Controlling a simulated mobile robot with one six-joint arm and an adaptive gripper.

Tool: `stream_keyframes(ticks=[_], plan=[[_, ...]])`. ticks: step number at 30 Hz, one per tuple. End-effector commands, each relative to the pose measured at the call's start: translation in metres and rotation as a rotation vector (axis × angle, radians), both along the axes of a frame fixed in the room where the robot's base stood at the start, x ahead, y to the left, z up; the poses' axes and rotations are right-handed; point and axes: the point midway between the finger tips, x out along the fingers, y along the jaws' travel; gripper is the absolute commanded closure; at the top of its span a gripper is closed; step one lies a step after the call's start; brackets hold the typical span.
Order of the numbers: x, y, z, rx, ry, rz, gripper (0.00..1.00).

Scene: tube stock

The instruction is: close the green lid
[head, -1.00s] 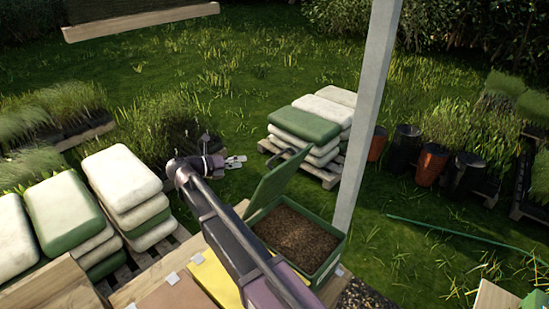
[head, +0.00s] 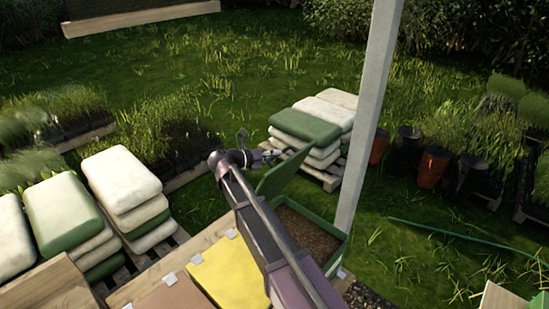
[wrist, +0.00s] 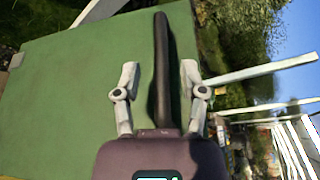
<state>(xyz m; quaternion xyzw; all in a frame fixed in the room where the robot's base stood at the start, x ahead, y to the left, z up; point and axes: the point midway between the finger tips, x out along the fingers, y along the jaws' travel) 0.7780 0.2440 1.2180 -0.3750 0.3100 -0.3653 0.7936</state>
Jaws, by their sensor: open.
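The green lid (head: 281,174) stands raised and tilted at the back of a green box (head: 331,267) filled with brown granular stuff. The lid's flat green face (wrist: 70,90) fills much of the wrist view. A long dark handle (wrist: 161,45) runs along the lid, near its right edge in that view. My gripper (wrist: 160,72) is open, with one finger on each side of the handle; I cannot tell whether they touch it. In the head view my gripper (head: 282,153) is small and dark at the lid's upper edge. My arm hides the box's left part.
A pale post (head: 368,120) rises just right of the box. A yellow panel (head: 230,272) lies on the wooden bench to the left. Stacked sacks (head: 123,180) stand on a pallet at the left, and more sacks (head: 303,125) stand behind the lid. Grass lies beyond.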

Motion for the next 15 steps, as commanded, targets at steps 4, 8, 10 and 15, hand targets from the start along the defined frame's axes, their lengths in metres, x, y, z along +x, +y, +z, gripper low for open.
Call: stream_keyframes(ticks=[4, 8, 10, 15], plan=[[0.0036, -0.0054, -0.0016, 0.0, 0.0, 0.0, 0.46], [0.0043, -0.0064, -0.0016, 0.0, 0.0, 0.0, 0.46], [0.0043, -0.0066, -0.0015, 0.0, 0.0, 0.0, 0.46], [0.0043, -0.0068, -0.0015, 0.0, 0.0, 0.0, 0.61]])
